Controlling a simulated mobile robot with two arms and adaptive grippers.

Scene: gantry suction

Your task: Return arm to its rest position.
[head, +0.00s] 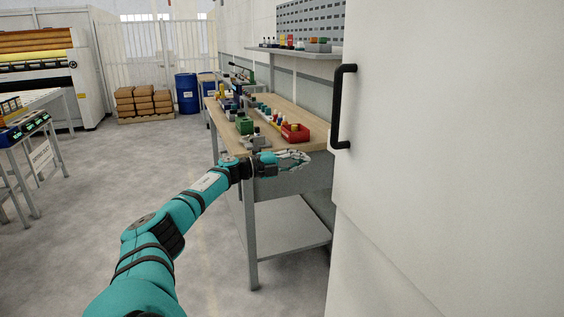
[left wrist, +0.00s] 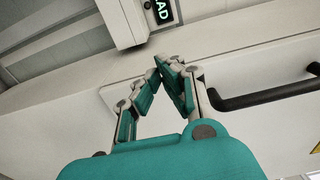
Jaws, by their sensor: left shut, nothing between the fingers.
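My left arm reaches forward from the bottom of the head view. Its left gripper (head: 300,158) is in front of the near end of the wooden-topped workbench (head: 318,128), close to the white cabinet. In the left wrist view the left gripper (left wrist: 160,66) has its fingertips together, with nothing between them. My right gripper is in neither view.
A tall white cabinet (head: 450,150) with a black handle (head: 345,107) fills the right side. A red bin (head: 295,132) and a green block (head: 244,126) are on the workbench. Open floor lies left.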

